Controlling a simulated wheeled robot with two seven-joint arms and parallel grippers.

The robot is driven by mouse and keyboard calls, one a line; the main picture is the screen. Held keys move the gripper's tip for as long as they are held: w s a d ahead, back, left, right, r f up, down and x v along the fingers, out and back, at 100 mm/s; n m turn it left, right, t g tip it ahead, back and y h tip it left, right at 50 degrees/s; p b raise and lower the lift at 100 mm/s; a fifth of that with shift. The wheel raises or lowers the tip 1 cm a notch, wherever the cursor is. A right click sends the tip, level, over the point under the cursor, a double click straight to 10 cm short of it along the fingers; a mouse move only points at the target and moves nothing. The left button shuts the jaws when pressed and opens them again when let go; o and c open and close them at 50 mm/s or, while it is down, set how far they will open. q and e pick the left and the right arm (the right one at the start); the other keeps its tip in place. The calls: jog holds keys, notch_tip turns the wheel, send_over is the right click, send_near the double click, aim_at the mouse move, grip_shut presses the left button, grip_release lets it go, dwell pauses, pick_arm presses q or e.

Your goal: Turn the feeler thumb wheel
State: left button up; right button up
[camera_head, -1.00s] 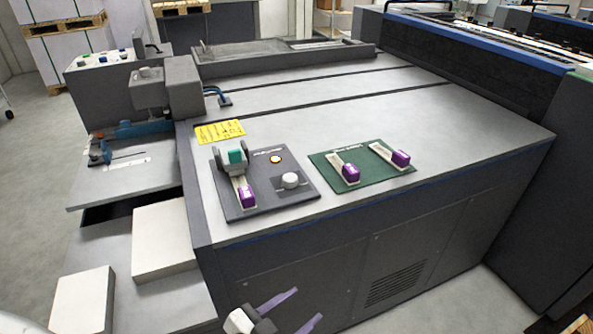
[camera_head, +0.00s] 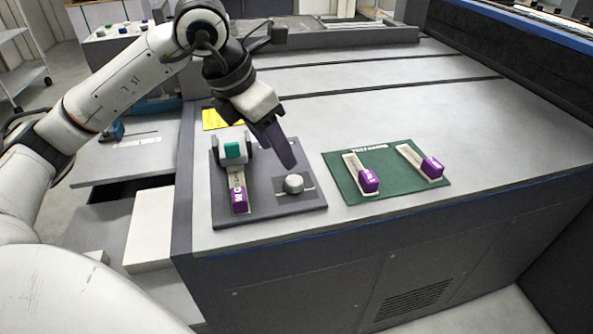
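A grey round knob (camera_head: 293,184) sits on the right part of a dark panel (camera_head: 262,209) on the machine top. Left of it on the same panel is a grey bracket with round sides (camera_head: 233,152) holding a teal block (camera_head: 232,150). In front of the bracket a pale strip ends in a purple block (camera_head: 239,202). I cannot tell by label which part is the feeler thumb wheel. My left gripper (camera_head: 289,162) hangs above and behind the knob, its dark fingers pointing down. The fingers overlap in this view, so their gap is hidden. My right gripper is out of view.
A green mat (camera_head: 400,193) to the right holds two pale strips with purple blocks (camera_head: 369,181) and (camera_head: 432,167). A yellow label (camera_head: 215,119) lies behind the panel. The machine top (camera_head: 420,110) beyond is mostly clear.

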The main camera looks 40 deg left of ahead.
aim_at(294, 179)
pick_arm(q)
jog(key=x, duration=0.8)
jog(key=shift+f+b, duration=0.25)
jog(key=shift+b, duration=0.05)
jog(key=shift+w+d+f, duration=0.1)
jog(key=shift+w+f, duration=0.15)
jog(key=shift+f, duration=0.4)
jog(key=c, duration=1.1)
jog(key=shift+o, duration=0.2)
jog(key=shift+f+m+h+b, duration=0.1)
jog(key=shift+m+h+b, duration=0.3)
jog(key=shift+m, duration=0.4)
jog(key=shift+w+m+g, duration=0.1)
jog(key=shift+m+g, duration=0.3)
jog(key=shift+m, duration=0.4)
jog(key=shift+m+h, duration=0.3)
jog(key=shift+m, duration=0.2)
